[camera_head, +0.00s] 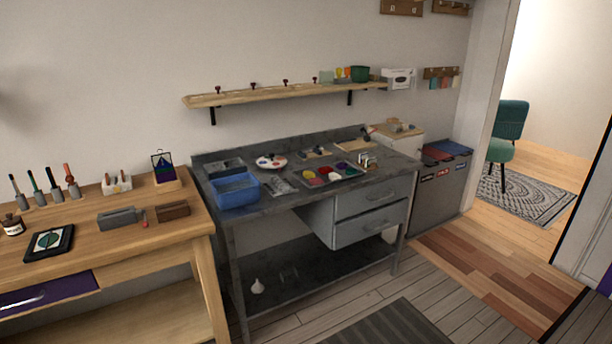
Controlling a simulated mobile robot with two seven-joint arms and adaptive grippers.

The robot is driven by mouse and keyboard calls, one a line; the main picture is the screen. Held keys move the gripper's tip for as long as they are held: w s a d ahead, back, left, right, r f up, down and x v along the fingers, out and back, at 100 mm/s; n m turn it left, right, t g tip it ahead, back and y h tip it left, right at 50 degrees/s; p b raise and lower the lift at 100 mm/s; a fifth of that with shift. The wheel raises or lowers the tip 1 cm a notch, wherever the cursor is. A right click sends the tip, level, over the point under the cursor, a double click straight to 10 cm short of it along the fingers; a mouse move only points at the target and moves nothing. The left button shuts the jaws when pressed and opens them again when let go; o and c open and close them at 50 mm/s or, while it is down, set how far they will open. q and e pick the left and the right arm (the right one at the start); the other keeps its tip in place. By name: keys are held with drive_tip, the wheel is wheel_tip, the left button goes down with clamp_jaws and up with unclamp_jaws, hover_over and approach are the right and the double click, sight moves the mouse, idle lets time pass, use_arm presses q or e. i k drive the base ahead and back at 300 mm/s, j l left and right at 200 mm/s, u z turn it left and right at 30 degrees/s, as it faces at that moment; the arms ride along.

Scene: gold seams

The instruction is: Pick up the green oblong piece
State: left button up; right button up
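A dark-framed panel (62,232) lies on the wooden table at the left, with a green oval shape (48,240) on its pale face. I cannot tell whether this oval is a loose piece. On the grey metal bench, a tray (306,184) holds several small coloured pieces, among them red, yellow and green ones; their exact shapes are too small to tell. Neither of my grippers shows in the head view.
The wooden table (95,262) also carries upright tools, a grey block (118,217) and a brown block (172,211). A blue bin (235,190) stands on the metal bench (270,217). A wall shelf (240,97) hangs above. Floor in front is open, with a dark mat (385,328).

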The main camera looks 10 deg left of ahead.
sight(368, 162)
drive_tip(key=i+l, duration=0.1)
drive_tip(key=i, duration=0.6)
drive_tip(key=i+l+u, duration=0.1)
drive_tip(key=i, duration=0.6)
